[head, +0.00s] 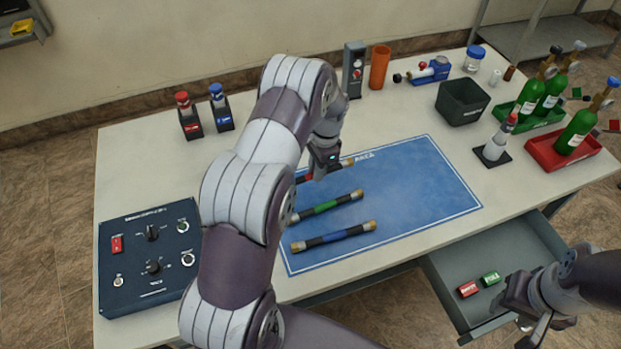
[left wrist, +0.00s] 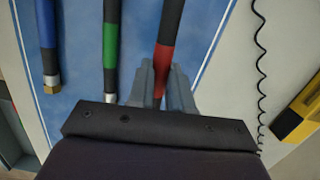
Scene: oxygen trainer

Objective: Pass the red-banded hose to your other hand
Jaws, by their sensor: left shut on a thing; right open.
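The red-banded hose (head: 304,178) is at the far side of the blue mat (head: 410,185), partly hidden by my left arm and gripper. My left gripper (head: 319,171) points down over it. In the left wrist view, its fingers (left wrist: 163,88) are shut around the red-banded hose (left wrist: 172,30) at the red band. I cannot tell whether the hose touches the mat. My right gripper (head: 526,312) is open and empty, low at the right by the open drawer, well away from the hose.
A green-banded hose (head: 325,207) and a blue-banded hose (head: 333,236) lie on the mat. A control panel (head: 150,255) is at the left. The open drawer (head: 510,250) holds a red and a green block. Green bottles in trays and a dark bin (head: 462,102) stand at the right.

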